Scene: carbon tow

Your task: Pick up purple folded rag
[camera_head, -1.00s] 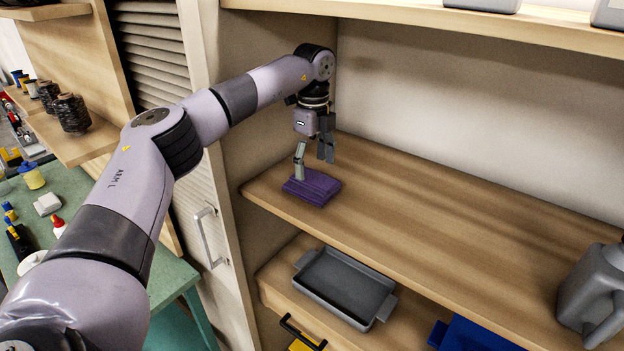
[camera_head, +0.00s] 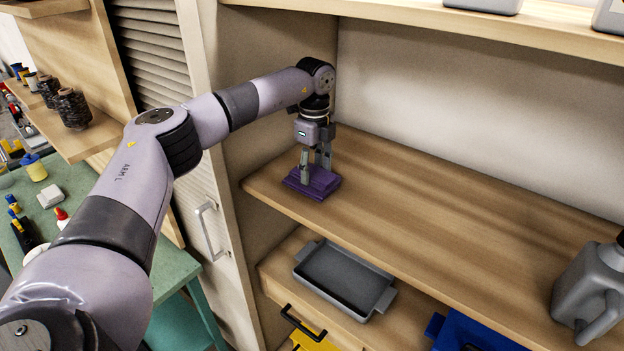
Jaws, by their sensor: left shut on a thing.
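The purple folded rag (camera_head: 321,184) lies flat on the left end of the wooden middle shelf, near its front edge. My left gripper (camera_head: 314,172) points down over the rag, its fingers on it. It is shut on the rag, and the fingers hide part of the cloth. The rag still appears to rest on the shelf. My right gripper is not in view.
A grey jug (camera_head: 590,290) stands at the shelf's right end. The shelf (camera_head: 430,215) between is clear. A grey tray (camera_head: 345,277) sits on the level below, beside a blue bin (camera_head: 470,333). The cabinet side wall is close to my left arm.

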